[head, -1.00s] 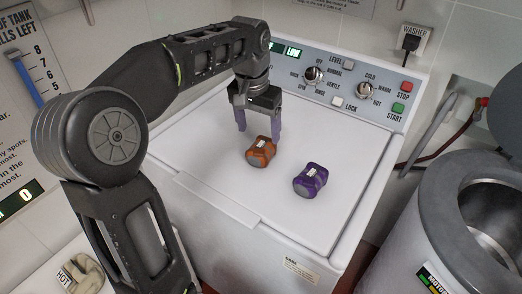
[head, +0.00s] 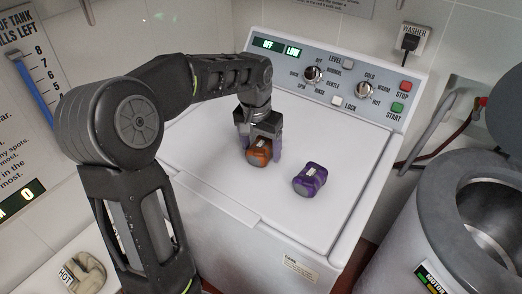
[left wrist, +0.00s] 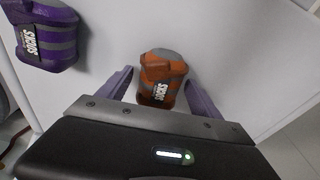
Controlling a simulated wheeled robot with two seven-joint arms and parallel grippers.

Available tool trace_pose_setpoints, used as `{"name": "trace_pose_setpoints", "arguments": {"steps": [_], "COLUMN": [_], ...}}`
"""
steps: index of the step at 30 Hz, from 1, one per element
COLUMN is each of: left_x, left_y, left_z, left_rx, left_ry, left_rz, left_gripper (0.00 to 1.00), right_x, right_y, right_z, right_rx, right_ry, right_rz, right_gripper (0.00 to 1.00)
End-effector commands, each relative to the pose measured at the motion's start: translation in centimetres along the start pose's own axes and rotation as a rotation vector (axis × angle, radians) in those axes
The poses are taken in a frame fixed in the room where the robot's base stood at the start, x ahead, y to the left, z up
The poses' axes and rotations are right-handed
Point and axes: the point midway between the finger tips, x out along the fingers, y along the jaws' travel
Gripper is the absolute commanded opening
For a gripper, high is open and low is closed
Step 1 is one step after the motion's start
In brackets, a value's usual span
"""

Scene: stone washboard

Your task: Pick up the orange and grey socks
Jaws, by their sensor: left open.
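The orange and grey socks (head: 259,154) are a rolled bundle with a small label, lying on the white washer lid. My left gripper (head: 262,150) is lowered over them, its two purple fingers on either side of the bundle. In the left wrist view the orange and grey socks (left wrist: 163,77) sit between the open fingertips (left wrist: 160,84), with a gap to each finger. Part of the bundle is hidden by the gripper in the head view. My right gripper is not in view.
A purple and grey sock bundle (head: 310,179) lies just right of the orange one on the washer lid (head: 215,160). The control panel (head: 335,80) rises behind. A grey metal drum (head: 440,230) stands at the right. The lid's front is clear.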

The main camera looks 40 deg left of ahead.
Motion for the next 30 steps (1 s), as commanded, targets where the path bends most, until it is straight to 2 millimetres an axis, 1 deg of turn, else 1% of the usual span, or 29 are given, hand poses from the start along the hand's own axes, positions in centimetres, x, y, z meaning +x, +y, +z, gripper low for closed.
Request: {"name": "trace_pose_setpoints", "arguments": {"steps": [17,30], "left_x": [0.02,0.02], "left_y": [0.0,0.0], "left_z": [-0.01,-0.01], "left_rx": [0.0,0.0], "left_ry": [0.001,0.001], "left_rz": [0.0,0.0], "left_gripper": [0.75,0.39], "right_x": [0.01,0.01], "right_y": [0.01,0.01], "right_z": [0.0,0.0], "right_rx": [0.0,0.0], "right_ry": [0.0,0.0], "right_rz": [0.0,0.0], "right_gripper": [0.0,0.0]}}
